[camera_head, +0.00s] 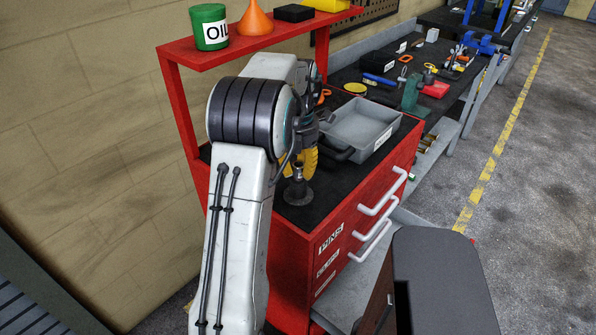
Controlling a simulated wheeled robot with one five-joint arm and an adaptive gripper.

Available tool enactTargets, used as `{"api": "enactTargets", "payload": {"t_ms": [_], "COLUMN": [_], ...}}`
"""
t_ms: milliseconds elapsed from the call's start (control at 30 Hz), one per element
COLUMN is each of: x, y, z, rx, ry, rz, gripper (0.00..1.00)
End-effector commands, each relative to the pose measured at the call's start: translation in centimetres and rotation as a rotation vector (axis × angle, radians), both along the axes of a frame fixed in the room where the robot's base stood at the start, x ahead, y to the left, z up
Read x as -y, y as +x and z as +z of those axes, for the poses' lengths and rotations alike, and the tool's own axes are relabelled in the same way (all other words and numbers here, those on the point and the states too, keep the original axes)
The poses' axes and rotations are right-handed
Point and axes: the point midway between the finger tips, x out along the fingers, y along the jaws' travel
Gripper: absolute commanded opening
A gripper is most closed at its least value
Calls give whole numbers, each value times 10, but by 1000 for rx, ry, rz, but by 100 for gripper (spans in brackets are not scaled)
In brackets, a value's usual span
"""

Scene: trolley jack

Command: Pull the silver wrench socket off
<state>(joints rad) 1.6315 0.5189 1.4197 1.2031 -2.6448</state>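A small silver-grey upright piece, which looks like the wrench socket (298,172), stands on a dark round base (298,194) near the front of the red tool cart's black top. My gripper (307,150) is just above and behind it, largely hidden by my white arm. A yellow-orange part shows beside the gripper; I cannot tell whether it belongs to it or is a separate tool. I cannot tell whether the fingers touch the socket or are open or shut.
The red cart (345,235) has a grey tray (360,128) right of my gripper and drawer handles at its side. Its upper shelf holds a green oil can (209,27) and an orange funnel (255,18). A cluttered workbench (385,68) stands behind.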

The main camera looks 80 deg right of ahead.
Motion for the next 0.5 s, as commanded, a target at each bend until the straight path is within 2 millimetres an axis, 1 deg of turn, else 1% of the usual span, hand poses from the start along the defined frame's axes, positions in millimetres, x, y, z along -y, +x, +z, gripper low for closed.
{"api": "enactTargets", "payload": {"t_ms": [33,267,300,500], "x": [0,0,0,0], "y": [0,0,0,0], "z": [0,0,0,0], "rx": [0,0,0,1], "ry": [0,0,0,1], "rz": [0,0,0,0], "gripper": [22,1,0,0]}}
